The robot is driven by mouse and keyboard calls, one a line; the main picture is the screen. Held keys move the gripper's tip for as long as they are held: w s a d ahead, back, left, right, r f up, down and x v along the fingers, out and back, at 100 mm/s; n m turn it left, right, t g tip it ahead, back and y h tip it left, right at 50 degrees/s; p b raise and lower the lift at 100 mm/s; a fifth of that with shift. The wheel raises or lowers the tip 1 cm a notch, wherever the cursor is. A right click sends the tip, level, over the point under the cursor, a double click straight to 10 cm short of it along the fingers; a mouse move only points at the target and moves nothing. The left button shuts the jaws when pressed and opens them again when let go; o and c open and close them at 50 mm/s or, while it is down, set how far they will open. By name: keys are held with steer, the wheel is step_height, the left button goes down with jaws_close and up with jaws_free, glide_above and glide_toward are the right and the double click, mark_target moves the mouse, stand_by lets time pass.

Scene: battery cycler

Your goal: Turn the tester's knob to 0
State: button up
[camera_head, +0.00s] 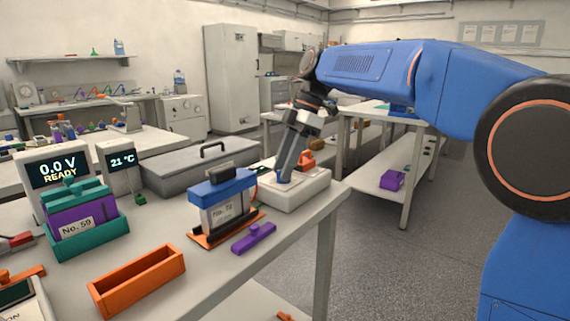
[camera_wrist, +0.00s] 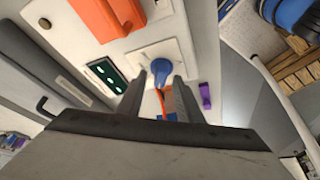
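The tester is a white box (camera_head: 300,198) at the table's right end, with a blue knob (camera_head: 283,179) on its top. In the wrist view the blue knob (camera_wrist: 161,71) sits on a pale plate on the white housing (camera_wrist: 205,40). My gripper (camera_head: 285,174) points down at the knob. In the wrist view its two fingers (camera_wrist: 161,77) are apart, one on each side of the knob, with visible gaps. I cannot tell how far above the knob the tips are. The dial marks are too small to read.
An orange part (camera_wrist: 98,16) stands on the tester, beside a dark green panel (camera_wrist: 105,77). A blue-topped unit (camera_head: 222,205) and a purple piece (camera_head: 254,238) are close by. A grey lidded case (camera_head: 190,165) lies behind. An orange tray (camera_head: 137,281) is in front.

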steer(key=shift+r, duration=0.1)
steer(key=v, duration=1.7)
steer(key=shift+d, duration=0.1)
steer(key=s+d+f+m+t+h, duration=0.2)
steer(key=s+d+f+m+t, duration=0.2)
steer(key=s+d+f+m, duration=1)
steer(key=s+d+f+m+t+h, duration=0.1)
steer(key=s+d+f+m, duration=0.3)
steer(key=s+f, duration=0.5)
steer(key=s+d+f+m+t+h, duration=0.1)
steer(key=s+d+f+m, duration=0.3)
steer(key=s+f, duration=0.6)
step_height(320, 180, down, 5)
steer(key=shift+d+r+m+t, duration=0.1)
steer(key=shift+d+m+t, duration=0.2)
steer(key=shift+d, duration=0.45)
